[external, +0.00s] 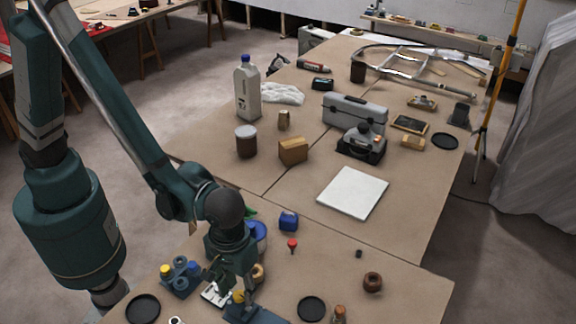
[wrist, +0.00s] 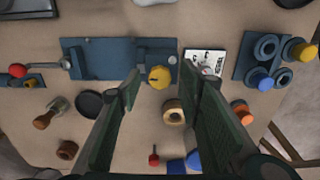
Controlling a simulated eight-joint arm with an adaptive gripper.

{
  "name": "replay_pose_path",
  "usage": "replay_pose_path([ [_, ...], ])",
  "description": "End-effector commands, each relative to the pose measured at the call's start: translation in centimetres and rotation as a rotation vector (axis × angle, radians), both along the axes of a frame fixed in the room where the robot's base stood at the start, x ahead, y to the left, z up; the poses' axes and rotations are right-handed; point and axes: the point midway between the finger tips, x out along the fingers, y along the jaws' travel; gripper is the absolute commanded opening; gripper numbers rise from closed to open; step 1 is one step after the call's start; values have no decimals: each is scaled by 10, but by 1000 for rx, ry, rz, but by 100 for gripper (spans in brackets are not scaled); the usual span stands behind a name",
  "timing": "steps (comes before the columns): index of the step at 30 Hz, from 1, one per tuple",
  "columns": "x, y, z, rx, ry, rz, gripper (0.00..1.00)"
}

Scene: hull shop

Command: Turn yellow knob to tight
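A yellow knob (wrist: 159,77) sits at the front edge of a flat blue plate (wrist: 105,57) in the wrist view, beside a white card with dark marks (wrist: 205,62). The markings are too small to read. My gripper (wrist: 160,84) is open, with one finger on either side of the knob in the picture; I cannot tell how far above it the fingers are. In the external view the knob (external: 238,297) shows low beside my gripper (external: 232,288), partly hidden by it.
A blue block with rings, a second yellow cap (wrist: 305,53) and a blue cap stands right in the wrist view. A red ball lever (wrist: 18,71) is at left. A tan ring (wrist: 173,112) and small red pin (wrist: 153,156) lie nearby. A grey toolbox (external: 354,112) stands farther back.

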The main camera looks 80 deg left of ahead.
Motion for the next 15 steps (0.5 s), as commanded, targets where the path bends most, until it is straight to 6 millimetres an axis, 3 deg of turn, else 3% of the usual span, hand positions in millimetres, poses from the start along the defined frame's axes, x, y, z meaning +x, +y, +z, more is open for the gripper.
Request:
replay_pose_path([
  [13,0,0,-5,0,0,0,35],
  [15,0,0,-5,0,0,0,29],
])
